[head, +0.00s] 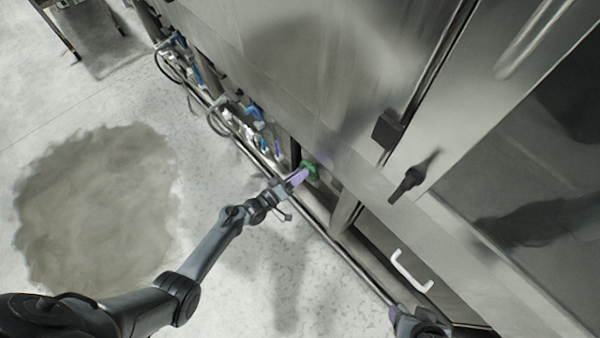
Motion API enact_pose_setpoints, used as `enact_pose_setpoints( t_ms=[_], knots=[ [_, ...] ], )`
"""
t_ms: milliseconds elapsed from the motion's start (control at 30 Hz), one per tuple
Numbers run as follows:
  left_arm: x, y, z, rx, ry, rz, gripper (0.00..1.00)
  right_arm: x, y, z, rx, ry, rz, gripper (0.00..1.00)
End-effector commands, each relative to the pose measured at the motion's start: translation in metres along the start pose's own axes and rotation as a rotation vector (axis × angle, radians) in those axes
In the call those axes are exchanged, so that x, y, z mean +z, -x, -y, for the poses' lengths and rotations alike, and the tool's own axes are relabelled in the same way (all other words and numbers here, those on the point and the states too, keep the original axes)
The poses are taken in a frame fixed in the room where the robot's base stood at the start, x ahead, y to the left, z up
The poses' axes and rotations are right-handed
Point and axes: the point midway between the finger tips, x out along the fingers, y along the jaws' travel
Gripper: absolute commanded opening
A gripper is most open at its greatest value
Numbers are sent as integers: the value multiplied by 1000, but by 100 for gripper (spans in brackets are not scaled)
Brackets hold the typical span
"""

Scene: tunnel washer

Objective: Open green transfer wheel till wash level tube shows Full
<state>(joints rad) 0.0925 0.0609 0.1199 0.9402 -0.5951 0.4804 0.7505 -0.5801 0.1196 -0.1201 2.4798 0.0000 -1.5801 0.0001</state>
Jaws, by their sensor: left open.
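The green transfer wheel (310,170) sits low on the washer's side, at the middle of the head view. My left gripper (299,176) has its purple fingertips at the wheel's left side and partly covers it. The fingers are open, and I cannot tell whether they touch the wheel. I cannot make out the wash level tube in this view.
The steel washer body (300,60) fills the upper right. A pipe (335,245) runs along its base. Blue-handled valves and hoses (255,112) lie up and left of the wheel. A black handle (412,178) and white handle (410,271) stick out at right. The floor at left is open, with a brownish patch (98,205).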

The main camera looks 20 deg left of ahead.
Motion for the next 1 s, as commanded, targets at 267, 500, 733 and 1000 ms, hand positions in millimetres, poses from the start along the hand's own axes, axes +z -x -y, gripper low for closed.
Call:
enact_pose_setpoints(
  t_ms=[267,500,733,1000],
  knots=[
    [-1,48,-2,-3,0,2,48,-6,18,-1,0,0,0,68],
    [-1,82,0,-4,-1,1,48,-8,25,-1,0,0,0,68],
    [-1,96,0,-2,0,0,48,-9,28,-1,0,0,0,68],
    [-1,97,0,-1,-1,0,48,-9,28,-1,0,0,0,68]
  ],
)
